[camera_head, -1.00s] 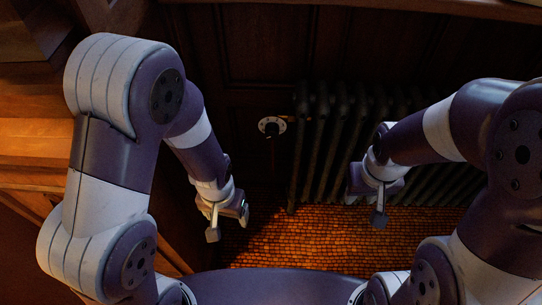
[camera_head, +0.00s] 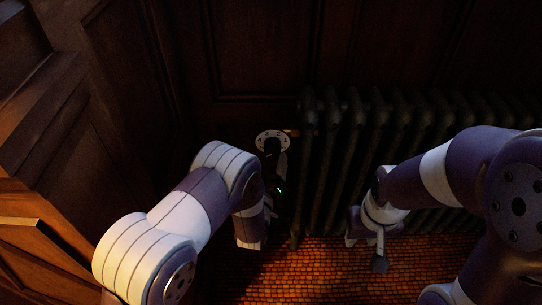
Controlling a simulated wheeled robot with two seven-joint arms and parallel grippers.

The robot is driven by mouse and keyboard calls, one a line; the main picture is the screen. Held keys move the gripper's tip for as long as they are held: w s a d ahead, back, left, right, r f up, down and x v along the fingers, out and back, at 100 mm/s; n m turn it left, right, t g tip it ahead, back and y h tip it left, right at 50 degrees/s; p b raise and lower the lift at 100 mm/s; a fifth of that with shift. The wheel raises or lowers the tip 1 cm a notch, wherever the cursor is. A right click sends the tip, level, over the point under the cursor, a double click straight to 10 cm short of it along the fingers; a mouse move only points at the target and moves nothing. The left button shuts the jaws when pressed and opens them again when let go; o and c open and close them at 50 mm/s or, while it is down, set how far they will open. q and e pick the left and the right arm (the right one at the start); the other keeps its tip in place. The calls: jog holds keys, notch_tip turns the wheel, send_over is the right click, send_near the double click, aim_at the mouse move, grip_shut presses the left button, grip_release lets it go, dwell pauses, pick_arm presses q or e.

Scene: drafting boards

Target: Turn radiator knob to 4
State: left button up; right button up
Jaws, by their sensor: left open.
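The radiator knob's white dial ring (camera_head: 262,138) is on the dark wall panel, just left of the radiator (camera_head: 350,160). Small dark marks show on its upper arc, too small to read surely. My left gripper (camera_head: 275,158) is raised in shadow at the dial, its open fingers at the knob's front. It hides the knob's middle and the ring's lower part, so I cannot tell whether it touches the knob or where the knob points. My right gripper (camera_head: 366,250) is open and empty, low in front of the radiator and well right of the knob.
The radiator's dark ribs stand close to the right of the dial, with a short brass pipe (camera_head: 292,132) between. Wooden panelling (camera_head: 40,150) fills the left side. The tiled floor (camera_head: 320,270) below is clear.

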aim_at(271, 153)
pick_arm(q)
jog(key=w, duration=0.4)
jog(key=shift+w+d, duration=0.1)
jog(key=shift+d, duration=0.25)
jog(key=c, duration=1)
jog(key=shift+c, duration=0.2)
jog(key=shift+m, duration=0.3)
jog(key=m, duration=0.1)
jog(key=m+p, duration=0.1)
jog(key=m, duration=0.1)
jog(key=shift+r+m+g+y, duration=0.2)
jog(key=shift+m+g+y, duration=0.1)
jog(key=shift+g, duration=0.1)
jog(key=m+p, duration=0.1)
jog(key=m, duration=0.1)
jog(key=m+p, duration=0.1)
jog(key=m, duration=0.1)
jog(key=shift+m+g+y, duration=0.3)
jog(key=shift+m, duration=0.1)
jog(key=o, duration=1)
